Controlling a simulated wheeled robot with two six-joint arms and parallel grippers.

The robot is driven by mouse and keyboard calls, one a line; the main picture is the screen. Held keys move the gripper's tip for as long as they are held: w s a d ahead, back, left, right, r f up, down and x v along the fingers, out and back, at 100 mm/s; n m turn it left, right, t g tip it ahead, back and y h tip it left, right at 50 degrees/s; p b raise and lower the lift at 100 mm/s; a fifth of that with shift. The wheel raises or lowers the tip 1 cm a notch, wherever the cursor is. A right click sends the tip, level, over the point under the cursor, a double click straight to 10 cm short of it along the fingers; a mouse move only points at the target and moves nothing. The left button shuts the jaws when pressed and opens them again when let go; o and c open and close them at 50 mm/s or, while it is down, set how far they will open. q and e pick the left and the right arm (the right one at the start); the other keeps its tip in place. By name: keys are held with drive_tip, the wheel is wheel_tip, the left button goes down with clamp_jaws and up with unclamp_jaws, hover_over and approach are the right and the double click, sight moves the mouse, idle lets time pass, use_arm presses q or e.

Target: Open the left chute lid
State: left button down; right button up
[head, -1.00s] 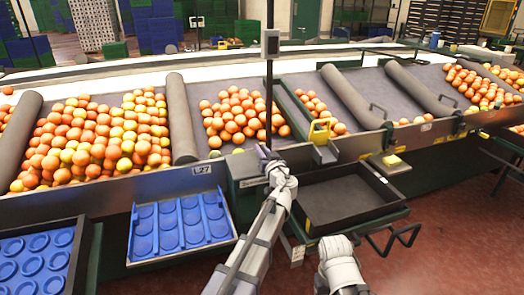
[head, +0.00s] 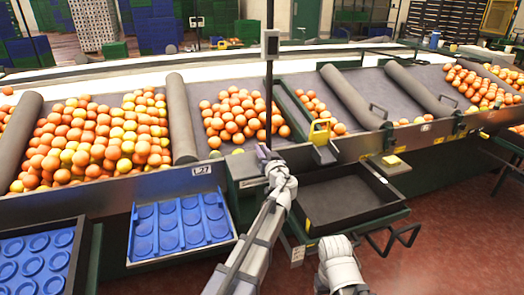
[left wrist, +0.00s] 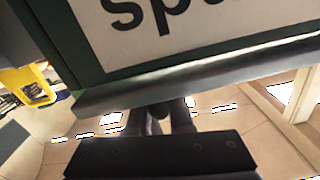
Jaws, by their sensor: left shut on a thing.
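The left chute lid (head: 240,165) is the dark panel on the green box at the conveyor's front edge, beside the L27 label. My left gripper (head: 266,156) is at the right part of this lid. In the left wrist view, the gripper (left wrist: 160,115) is shut at a grey metal edge (left wrist: 200,85) under a white sign with large black letters. The fingertips are partly hidden behind that edge. The lid looks shut. My right gripper (head: 336,246) is low at the front, below the black tray; its jaws cannot be made out.
A black tray (head: 340,205) sits to the right, and a blue cup tray (head: 180,226) to the left. Oranges (head: 235,115) lie on the sloped conveyor behind. A dark upright post (head: 269,90) rises close to my left gripper.

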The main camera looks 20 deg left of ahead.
sight(248, 162)
use_arm(q)
drive_tip(key=shift+s+a+r+n+p, duration=0.15)
drive_tip(key=shift+a+r+n+p, duration=0.1)
drive_tip(key=shift+r+n+p, duration=0.25)
drive_tip(key=s+a+r+n+p, duration=0.7)
drive_tip(key=s+a+n, duration=0.1)
drive_tip(key=a+n, duration=0.4)
drive_tip(key=shift+s+r, duration=0.35)
drive_tip(key=shift+s, duration=0.05)
idle(0.3)
drive_tip(key=c, duration=1)
unclamp_jaws()
drive_tip(key=shift+w+f, duration=0.1)
drive_tip(key=shift+w, duration=0.1)
drive_tip(key=shift+o, duration=0.8)
drive_tip(key=shift+a, duration=0.1)
